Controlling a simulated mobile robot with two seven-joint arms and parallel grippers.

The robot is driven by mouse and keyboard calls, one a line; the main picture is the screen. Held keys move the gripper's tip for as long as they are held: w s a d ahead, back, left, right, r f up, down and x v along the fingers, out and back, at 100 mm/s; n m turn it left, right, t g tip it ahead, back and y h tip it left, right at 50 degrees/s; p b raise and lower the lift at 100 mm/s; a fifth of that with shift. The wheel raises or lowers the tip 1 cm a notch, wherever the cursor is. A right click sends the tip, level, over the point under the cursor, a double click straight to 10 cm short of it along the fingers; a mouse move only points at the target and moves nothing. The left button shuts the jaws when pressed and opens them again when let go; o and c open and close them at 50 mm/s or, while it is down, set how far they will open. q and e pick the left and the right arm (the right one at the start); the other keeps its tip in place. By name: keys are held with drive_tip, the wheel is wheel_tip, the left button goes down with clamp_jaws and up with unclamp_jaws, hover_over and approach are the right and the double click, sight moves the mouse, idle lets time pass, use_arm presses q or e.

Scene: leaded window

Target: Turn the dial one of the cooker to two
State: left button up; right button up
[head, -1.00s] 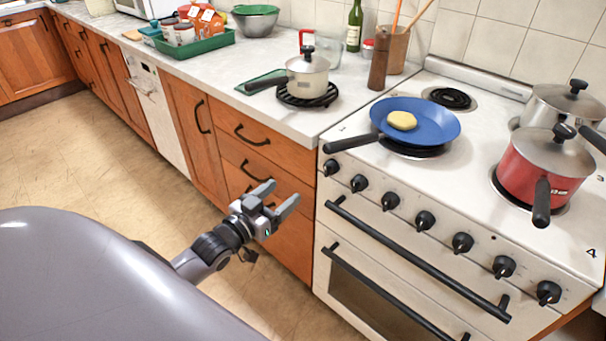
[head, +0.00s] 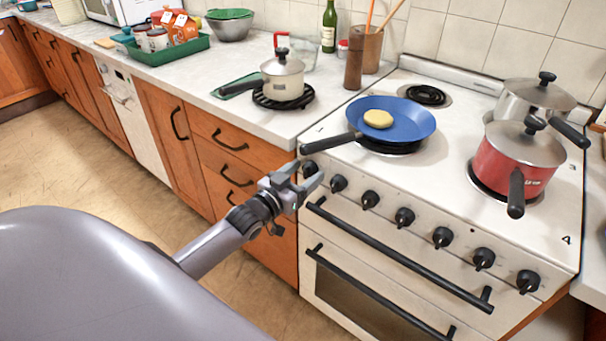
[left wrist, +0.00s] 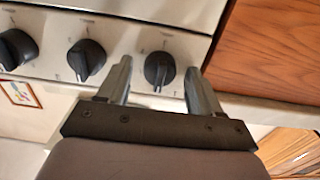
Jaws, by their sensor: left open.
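The cooker (head: 450,255) is white, with a row of black dials along its front panel. Dial one (head: 309,167) is the leftmost, next to the wooden drawers, and is partly hidden by my gripper in the head view. My left gripper (head: 301,173) is open and empty, with its fingers pointing at that dial. In the left wrist view dial one (left wrist: 160,69) shows between the two fingertips, and I see no clear contact. Its grip ridge runs roughly up and down in that picture. The marks around it are too small to read. My right gripper is not in view.
The second dial (head: 338,183) sits close beside dial one. A black oven handle (head: 395,252) runs below the dials. The handle of the blue pan (head: 402,119) juts over the cooker's front left edge above dial one. A red pot (head: 512,160) stands at the right.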

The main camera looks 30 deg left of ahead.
use_arm(q)
drive_tip(key=c, duration=1.1)
drive_tip(key=shift+o, duration=0.2)
